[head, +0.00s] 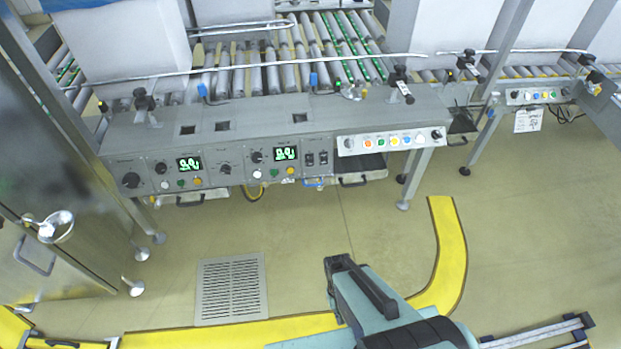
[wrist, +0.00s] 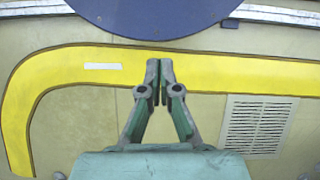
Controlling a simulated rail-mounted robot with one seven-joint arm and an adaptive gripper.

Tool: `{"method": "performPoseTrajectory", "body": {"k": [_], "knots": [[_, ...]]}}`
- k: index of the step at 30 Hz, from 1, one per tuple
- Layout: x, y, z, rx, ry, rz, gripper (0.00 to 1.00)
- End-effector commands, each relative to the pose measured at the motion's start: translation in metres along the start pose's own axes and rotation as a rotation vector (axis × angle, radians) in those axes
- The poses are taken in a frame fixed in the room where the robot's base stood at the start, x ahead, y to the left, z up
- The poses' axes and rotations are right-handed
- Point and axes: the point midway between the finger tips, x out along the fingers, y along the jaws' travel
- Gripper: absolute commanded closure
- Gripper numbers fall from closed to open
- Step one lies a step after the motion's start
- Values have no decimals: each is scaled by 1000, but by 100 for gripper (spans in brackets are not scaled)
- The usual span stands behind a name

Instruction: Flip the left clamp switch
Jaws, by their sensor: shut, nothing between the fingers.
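The control panel (head: 225,165) is on the front of the conveyor in the head view. Two small dark switches sit side by side right of the second green display, and I take them for the clamp switches. The left one (head: 310,159) is beside the right one (head: 323,158). Their settings are too small to tell. My gripper (wrist: 159,75) is shut and empty in the wrist view, above the floor. In the head view my teal arm reaches in from the bottom, well apart from the panel; the fingertips cannot be made out there.
Knobs, lit buttons and two green displays (head: 189,164) surround the switches. A strip of coloured buttons (head: 392,141) juts out at right. Handles hang below the panel. The floor between has a yellow stripe (head: 449,245) and a vent (head: 231,288).

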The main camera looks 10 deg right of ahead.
Motion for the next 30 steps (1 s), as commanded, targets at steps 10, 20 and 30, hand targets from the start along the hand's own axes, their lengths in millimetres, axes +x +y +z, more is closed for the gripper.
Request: {"method": "performPoseTrajectory", "body": {"k": [10,20,30], "knots": [[17,-11,-166,-18,559,-20,100],[-57,-17,-274,-19,1140,-26,100],[-173,-13,-307,6,1722,-8,100]]}}
